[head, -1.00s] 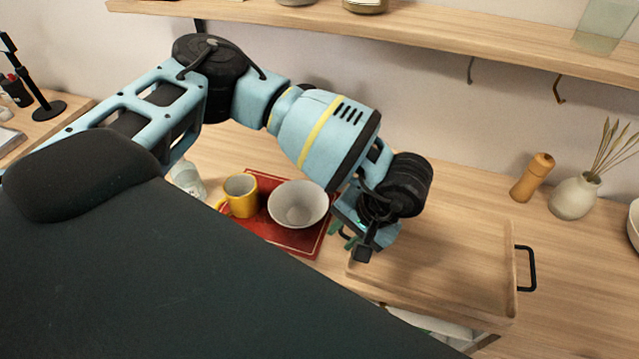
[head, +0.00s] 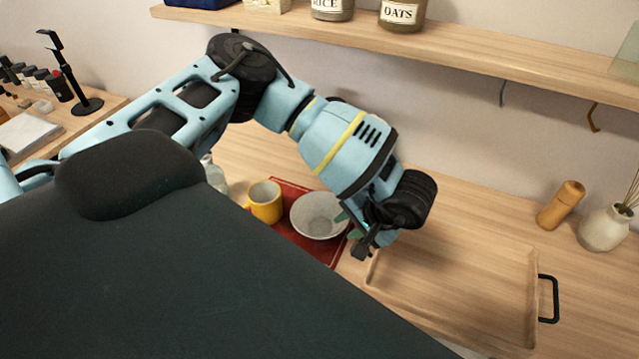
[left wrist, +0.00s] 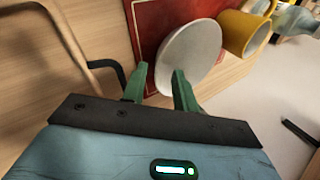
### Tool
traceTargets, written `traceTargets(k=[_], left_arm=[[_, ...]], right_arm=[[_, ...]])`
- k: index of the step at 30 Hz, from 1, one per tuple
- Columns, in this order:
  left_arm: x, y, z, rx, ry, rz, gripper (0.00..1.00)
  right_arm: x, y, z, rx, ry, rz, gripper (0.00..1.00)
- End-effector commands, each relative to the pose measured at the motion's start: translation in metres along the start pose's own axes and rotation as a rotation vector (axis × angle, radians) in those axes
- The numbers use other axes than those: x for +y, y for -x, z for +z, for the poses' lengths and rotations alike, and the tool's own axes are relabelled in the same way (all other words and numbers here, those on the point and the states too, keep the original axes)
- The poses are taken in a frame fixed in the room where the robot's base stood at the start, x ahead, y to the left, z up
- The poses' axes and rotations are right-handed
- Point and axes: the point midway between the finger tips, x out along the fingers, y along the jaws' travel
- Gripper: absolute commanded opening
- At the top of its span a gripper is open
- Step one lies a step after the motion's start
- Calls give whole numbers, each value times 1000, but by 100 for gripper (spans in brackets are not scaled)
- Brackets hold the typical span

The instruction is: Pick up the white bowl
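The white bowl (head: 312,222) stands upright on a red tray (head: 330,254) in the head view. It also shows in the left wrist view (left wrist: 197,50). My left gripper (head: 347,226) is at the bowl's right rim. In the left wrist view its green fingers (left wrist: 160,78) are apart, one overlapping the bowl and the other outside the rim. The near rim lies between them. I cannot tell whether either finger touches the bowl. My right gripper is not in view.
A yellow mug (head: 265,203) stands close left of the bowl, with a clear bottle (head: 215,177) farther left. A wooden tray with black handles (head: 460,285) lies to the right. A shelf (head: 450,50) with jars runs above the back. My dark body hides the near side.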

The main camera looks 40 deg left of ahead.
Motion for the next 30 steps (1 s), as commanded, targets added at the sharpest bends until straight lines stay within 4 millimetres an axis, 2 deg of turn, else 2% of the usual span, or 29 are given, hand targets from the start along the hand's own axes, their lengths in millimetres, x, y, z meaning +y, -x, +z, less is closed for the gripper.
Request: traceTargets(k=[7, 15, 16, 22, 30], left_arm=[[1, -28, 0, 1, 1, 0, 29], [1, -33, 0, 1, 0, 0, 29], [1, -32, 0, 1, 0, 0, 28], [1, -32, 0, 1, 0, 1, 2], [1, -32, -1, 1, 1, 0, 0]], right_arm=[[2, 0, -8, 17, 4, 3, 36], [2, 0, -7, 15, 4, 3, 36], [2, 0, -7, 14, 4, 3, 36], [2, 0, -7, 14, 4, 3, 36], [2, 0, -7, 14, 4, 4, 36]])
